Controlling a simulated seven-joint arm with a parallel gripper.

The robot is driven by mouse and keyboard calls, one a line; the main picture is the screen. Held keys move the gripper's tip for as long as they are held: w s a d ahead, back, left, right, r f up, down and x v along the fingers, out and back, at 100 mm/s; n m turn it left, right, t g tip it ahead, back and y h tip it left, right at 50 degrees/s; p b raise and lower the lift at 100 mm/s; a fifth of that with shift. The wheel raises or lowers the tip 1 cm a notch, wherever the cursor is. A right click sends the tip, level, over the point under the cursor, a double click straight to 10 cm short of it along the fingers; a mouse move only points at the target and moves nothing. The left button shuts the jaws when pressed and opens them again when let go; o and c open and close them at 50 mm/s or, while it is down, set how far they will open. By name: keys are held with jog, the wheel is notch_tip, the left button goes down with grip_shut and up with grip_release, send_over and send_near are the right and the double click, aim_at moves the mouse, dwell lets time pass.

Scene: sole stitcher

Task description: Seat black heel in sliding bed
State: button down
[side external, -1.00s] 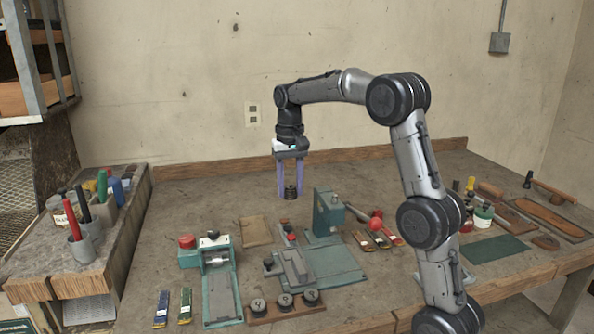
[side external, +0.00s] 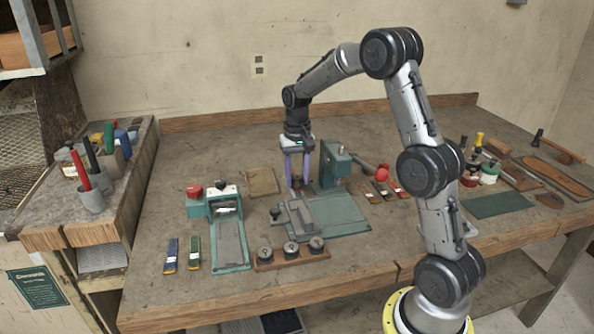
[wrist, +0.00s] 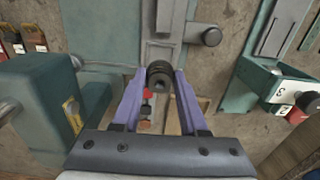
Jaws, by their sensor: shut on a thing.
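My gripper (side external: 298,186) has purple fingers and points down. It is shut on a small black cylinder, the black heel, whose dark round end with a hole shows in the wrist view (wrist: 159,74). In the side view the heel is hard to make out between the fingertips. The grey sliding bed (side external: 300,215) lies on a green base plate (side external: 345,216), just in front of the fingertips. In the wrist view the bed (wrist: 163,22) lies beyond the heel, with a dark side knob (wrist: 212,37). The heel appears apart from the bed; its height above it cannot be told.
A green upright block (side external: 334,164) stands close right of my gripper. A second green fixture (side external: 225,214) with a red knob stands at left. A wooden rack (side external: 278,262) with three black discs lies in front. A tan pad (side external: 262,181) lies behind left.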

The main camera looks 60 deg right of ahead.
aim_at(297, 204)
jog(key=shift+f, duration=0.15)
jog(key=shift+f, duration=2.35)
jog(key=shift+f, duration=0.45)
jog(key=c, duration=0.7)
grip_release()
jog(key=shift+r, duration=0.1)
jog(key=shift+r, duration=5.45)
